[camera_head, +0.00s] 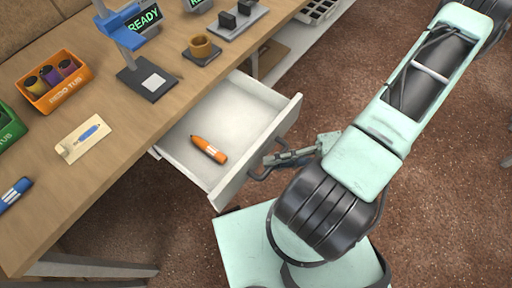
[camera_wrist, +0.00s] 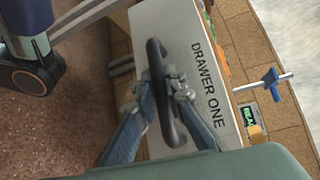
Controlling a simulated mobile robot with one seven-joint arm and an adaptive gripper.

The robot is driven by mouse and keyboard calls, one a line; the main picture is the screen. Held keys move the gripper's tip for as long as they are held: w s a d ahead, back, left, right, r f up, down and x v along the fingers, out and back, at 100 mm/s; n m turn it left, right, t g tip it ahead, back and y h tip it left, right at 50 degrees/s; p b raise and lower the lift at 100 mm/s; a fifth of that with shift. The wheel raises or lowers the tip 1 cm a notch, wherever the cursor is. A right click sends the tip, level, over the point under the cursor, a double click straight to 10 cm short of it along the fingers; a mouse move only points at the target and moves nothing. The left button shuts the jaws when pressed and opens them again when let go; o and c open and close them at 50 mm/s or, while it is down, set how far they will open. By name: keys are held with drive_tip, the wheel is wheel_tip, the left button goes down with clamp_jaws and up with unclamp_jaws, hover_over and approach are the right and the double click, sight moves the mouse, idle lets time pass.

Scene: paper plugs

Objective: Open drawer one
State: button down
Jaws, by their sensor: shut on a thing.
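Drawer one (camera_head: 268,150) is pulled out from under the wooden table and shows its white inside. An orange marker-like object (camera_head: 208,149) lies in it. In the wrist view its front (camera_wrist: 190,25) bears the words DRAWER ONE. A dark curved handle (camera_wrist: 155,60) is on that front. My gripper (camera_head: 268,160) is at the handle. In the wrist view my gripper (camera_wrist: 158,90) has its two fingers on either side of the handle bar, shut on it. The fingertips are partly hidden by the handle.
Carpet floor (camera_head: 440,180) is open at the right.

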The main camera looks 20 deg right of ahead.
drive_tip(key=shift+s+d, duration=0.45)
drive_tip(key=shift+s, duration=0.25)
drive_tip(key=shift+s+d, duration=0.45)
drive_tip(key=shift+s, duration=0.2)
drive_tip(key=c, duration=2)
unclamp_jaws()
drive_tip(key=shift+o, duration=0.2)
drive_tip(key=v, duration=1.2)
